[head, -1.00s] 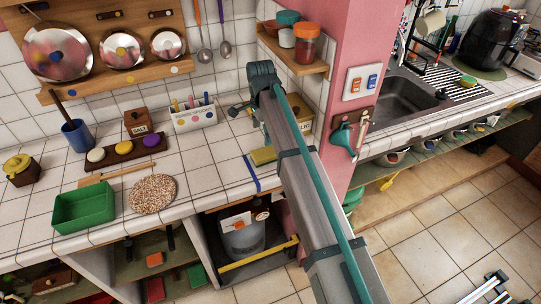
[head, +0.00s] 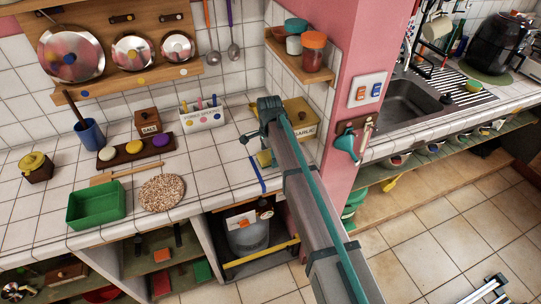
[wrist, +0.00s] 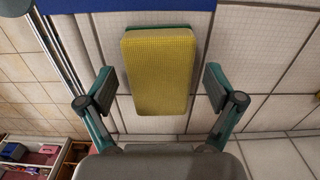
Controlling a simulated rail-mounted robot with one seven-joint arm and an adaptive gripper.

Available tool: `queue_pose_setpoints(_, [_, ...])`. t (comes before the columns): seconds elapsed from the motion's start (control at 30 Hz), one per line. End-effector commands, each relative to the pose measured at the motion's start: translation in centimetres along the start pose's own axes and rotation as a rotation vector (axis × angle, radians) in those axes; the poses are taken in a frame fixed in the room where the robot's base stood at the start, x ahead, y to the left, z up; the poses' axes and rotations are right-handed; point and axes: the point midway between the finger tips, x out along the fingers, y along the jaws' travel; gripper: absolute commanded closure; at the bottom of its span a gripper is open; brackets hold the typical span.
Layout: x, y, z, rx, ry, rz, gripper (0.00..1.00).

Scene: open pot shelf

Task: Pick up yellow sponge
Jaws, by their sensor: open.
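The yellow sponge (wrist: 160,72) lies on the tiled counter, with a green layer showing at its far edge. In the wrist view it is between the two spread fingers of my gripper (wrist: 159,82), with a gap on each side. My gripper is open and empty. My fingers are mostly hidden there too.
A blue strip (head: 251,172) lies left of the sponge on the counter. A garlic box (head: 302,118) stands behind my arm, near the pink pillar (head: 363,45). A green tray (head: 97,205), round cork-like mat (head: 162,193) and white marker box (head: 203,115) stand further left.

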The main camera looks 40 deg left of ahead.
Motion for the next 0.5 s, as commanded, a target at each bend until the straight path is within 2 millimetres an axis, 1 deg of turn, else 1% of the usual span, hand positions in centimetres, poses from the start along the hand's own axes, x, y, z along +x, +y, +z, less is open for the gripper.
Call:
queue_pose_setpoints(0.17, [0.12, -0.02, 0.00, 0.000, 0.000, -0.001, 0.08])
queue_pose_setpoints(0.2, [0.12, -0.02, 0.00, 0.000, 0.000, -0.001, 0.10])
queue_pose_setpoints(0.37, [0.11, -0.01, 0.00, 0.000, 0.000, 0.000, 0.37])
queue_pose_setpoints(0.5, [0.10, -0.01, 0.01, 0.000, 0.000, 0.000, 0.60])
